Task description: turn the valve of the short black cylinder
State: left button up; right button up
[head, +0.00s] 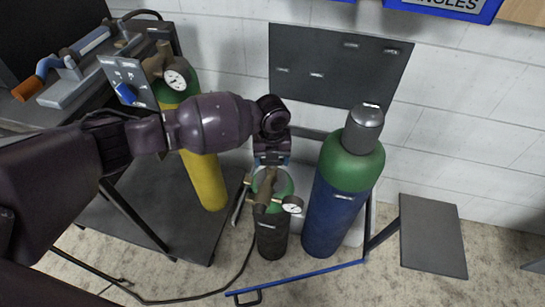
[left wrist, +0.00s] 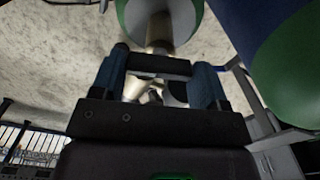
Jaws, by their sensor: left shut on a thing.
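The short black cylinder (head: 271,240) stands upright at the lower middle of the head view. It has a green shoulder, a brass valve (head: 263,190) and a round white gauge (head: 292,205). My left gripper (head: 271,160) points down at the top of this valve. In the left wrist view the blue fingers of my left gripper (left wrist: 160,78) are shut on the metal valve piece (left wrist: 148,90) between them. The exact contact is partly hidden by the gripper in the head view. My right gripper is not in view.
A tall blue cylinder (head: 335,215) with green shoulder and grey cap stands close on the right. A yellow cylinder (head: 203,180) with a gauge stands left. A blue rail (head: 300,277) runs in front, and a workbench (head: 75,100) with a clamp stands far left.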

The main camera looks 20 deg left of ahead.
pick_arm(q)
jog(key=shift+f+m, duration=0.1)
jog(key=shift+m, duration=0.9)
jog(key=shift+m+b, duration=0.3)
jog(key=shift+m, duration=0.2)
jog(key=o, duration=0.9)
jog(key=shift+o, duration=0.2)
